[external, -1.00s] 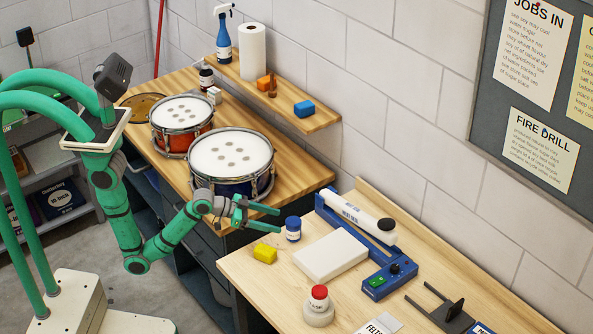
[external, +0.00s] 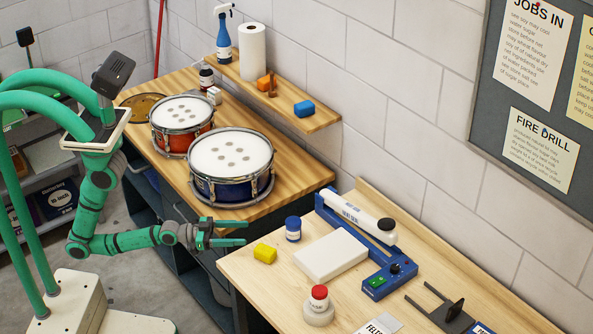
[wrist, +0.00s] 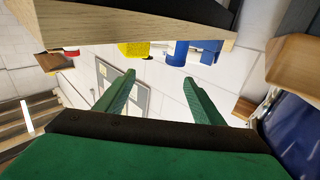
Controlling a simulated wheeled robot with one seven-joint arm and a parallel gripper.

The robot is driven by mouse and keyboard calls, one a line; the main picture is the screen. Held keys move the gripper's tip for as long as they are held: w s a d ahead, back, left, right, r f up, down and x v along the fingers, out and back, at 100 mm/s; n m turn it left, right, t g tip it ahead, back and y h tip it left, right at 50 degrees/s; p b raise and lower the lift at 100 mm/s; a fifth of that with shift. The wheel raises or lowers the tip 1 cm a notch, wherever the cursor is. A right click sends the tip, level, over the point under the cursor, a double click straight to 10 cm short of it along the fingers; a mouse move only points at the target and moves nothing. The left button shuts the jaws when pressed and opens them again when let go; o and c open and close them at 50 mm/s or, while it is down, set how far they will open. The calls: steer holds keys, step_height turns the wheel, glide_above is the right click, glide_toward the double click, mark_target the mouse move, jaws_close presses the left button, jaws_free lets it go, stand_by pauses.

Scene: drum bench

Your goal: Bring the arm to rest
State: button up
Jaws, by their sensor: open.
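My gripper (external: 232,233) is open and empty. In the external view it points right, in front of the gap between the drum bench (external: 228,217) and the lighter bench (external: 245,277). It is apart from the blue drum (external: 231,190) behind it and from the yellow block (external: 265,253) to its right. In the wrist view both green fingers (wrist: 160,95) stand wide apart with nothing between them. The wrist view looks upside down, with a wooden bench edge (wrist: 120,22) across the top.
A blue-labelled jar (external: 293,229), a white pad (external: 331,256) and a blue heat sealer (external: 384,277) stand on the lighter bench. A red-capped bottle (external: 319,298) is nearer. A red drum (external: 182,143) sits behind the blue one. Floor shows below my arm.

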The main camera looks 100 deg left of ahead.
steer(key=s+d+f+g, duration=0.1)
steer(key=s+d+f, duration=0.1)
steer(key=s, duration=0.6)
steer(key=s+d+f+g+h, duration=0.1)
steer(key=s+d+f, duration=0.1)
steer(key=s, duration=0.6)
steer(key=s+d+f+m+g, duration=0.1)
steer(key=s+d+f, duration=0.2)
steer(key=s, duration=0.6)
steer(key=shift+h, duration=0.3)
